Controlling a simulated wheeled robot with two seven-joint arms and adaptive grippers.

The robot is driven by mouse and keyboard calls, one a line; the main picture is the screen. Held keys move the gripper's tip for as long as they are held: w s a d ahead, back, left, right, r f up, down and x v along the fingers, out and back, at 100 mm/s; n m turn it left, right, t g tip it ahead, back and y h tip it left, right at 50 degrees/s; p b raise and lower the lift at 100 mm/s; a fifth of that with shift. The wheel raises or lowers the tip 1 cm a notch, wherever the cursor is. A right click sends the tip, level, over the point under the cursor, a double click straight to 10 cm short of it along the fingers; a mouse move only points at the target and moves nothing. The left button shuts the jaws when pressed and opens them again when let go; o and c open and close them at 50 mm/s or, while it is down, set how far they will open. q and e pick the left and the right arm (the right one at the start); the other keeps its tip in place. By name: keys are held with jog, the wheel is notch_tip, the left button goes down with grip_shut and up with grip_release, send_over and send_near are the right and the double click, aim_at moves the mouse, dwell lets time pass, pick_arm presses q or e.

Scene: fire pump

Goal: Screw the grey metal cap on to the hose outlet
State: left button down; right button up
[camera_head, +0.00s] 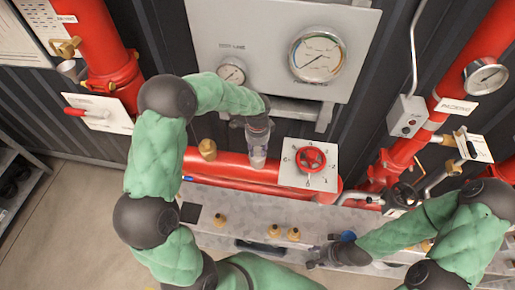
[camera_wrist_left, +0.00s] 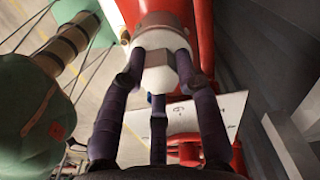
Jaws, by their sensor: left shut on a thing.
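I cannot tell how far the cap is on. My right gripper (camera_head: 318,260) is low over the grey bench; its finger opening is unclear.
A brass fitting (camera_head: 207,149) stands on the red pipe to the left. A red handwheel (camera_head: 310,159) on a white plate is close on the right. Several brass fittings lie on the grey bench (camera_head: 250,208). A gauge panel (camera_head: 262,40) hangs above.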

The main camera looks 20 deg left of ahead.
pick_arm(q)
jog(key=m+p, duration=0.2)
jog(key=m, duration=0.1)
jog(key=shift+r+m, duration=0.25)
jog(key=shift+m, duration=0.05)
jog(key=shift+w+f, duration=0.1)
jog(key=shift+m+p, duration=0.6)
jog(key=shift+m, duration=1.2)
jog(key=c, duration=0.8)
grip_release()
jog(key=o, duration=0.4)
jog(key=shift+f, duration=0.1)
jog(key=shift+p, duration=0.3)
